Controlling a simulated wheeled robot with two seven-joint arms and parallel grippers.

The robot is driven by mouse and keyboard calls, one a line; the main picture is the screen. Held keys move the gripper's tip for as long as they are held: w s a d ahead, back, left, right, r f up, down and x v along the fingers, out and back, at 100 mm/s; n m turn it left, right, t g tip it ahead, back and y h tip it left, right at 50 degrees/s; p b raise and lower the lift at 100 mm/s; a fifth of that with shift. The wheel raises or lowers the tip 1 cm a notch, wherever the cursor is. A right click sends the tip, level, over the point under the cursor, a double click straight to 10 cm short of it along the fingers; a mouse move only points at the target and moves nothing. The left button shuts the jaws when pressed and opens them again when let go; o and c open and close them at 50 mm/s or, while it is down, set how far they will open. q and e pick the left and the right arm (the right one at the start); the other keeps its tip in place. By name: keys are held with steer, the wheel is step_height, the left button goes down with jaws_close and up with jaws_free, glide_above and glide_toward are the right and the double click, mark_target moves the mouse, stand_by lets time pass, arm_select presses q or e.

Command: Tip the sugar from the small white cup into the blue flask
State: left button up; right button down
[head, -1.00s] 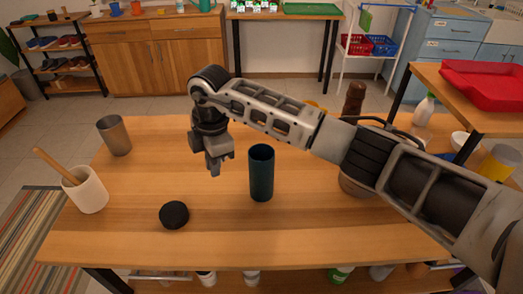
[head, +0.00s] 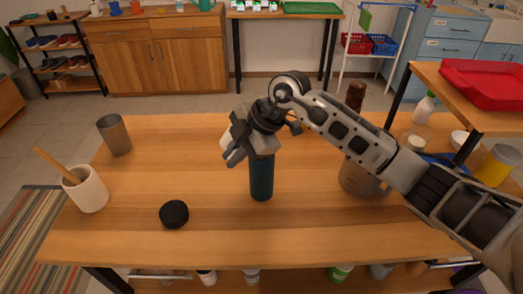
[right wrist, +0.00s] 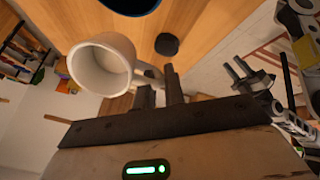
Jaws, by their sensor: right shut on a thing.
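The blue flask (head: 261,178) stands upright near the middle of the table, its mouth hidden behind my right gripper (head: 237,157) in the head view. Its dark blue rim also shows at the top of the right wrist view (right wrist: 130,4). My right gripper is shut on the small white cup (right wrist: 101,65), which hangs in the air beside and above the flask. The cup's open mouth faces the wrist camera; I cannot make out sugar in it. My left gripper (right wrist: 236,65) shows only in the right wrist view, its fingers apart and empty.
A black round lid (head: 174,214) lies left of the flask. A metal tumbler (head: 115,136) and a white pot with a wooden stick (head: 87,190) stand at the left. A glass jug (head: 362,180) stands behind my right arm. The front table strip is clear.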

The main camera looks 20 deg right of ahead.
steer(key=shift+s+d+r+y, duration=0.1)
steer(key=shift+d+r+y, duration=0.2)
steer(key=y, duration=0.1)
steer(key=t+y, duration=0.1)
steer(key=shift+s+d+y, duration=0.1)
steer(key=shift+d+y, duration=0.2)
steer(key=shift+f+y, duration=0.25)
steer(key=shift+y, duration=0.15)
steer(key=shift+d+r+t+y, duration=0.25)
steer(key=shift+t+y, duration=0.35)
steer(key=shift+y, duration=0.5)
stand_by(0.5)
steer(key=shift+s+y+b, duration=0.1)
steer(key=shift+y+b, duration=0.2)
steer(key=shift+b, duration=0.2)
steer(key=shift+d+b, duration=0.1)
steer(key=shift+b, duration=0.2)
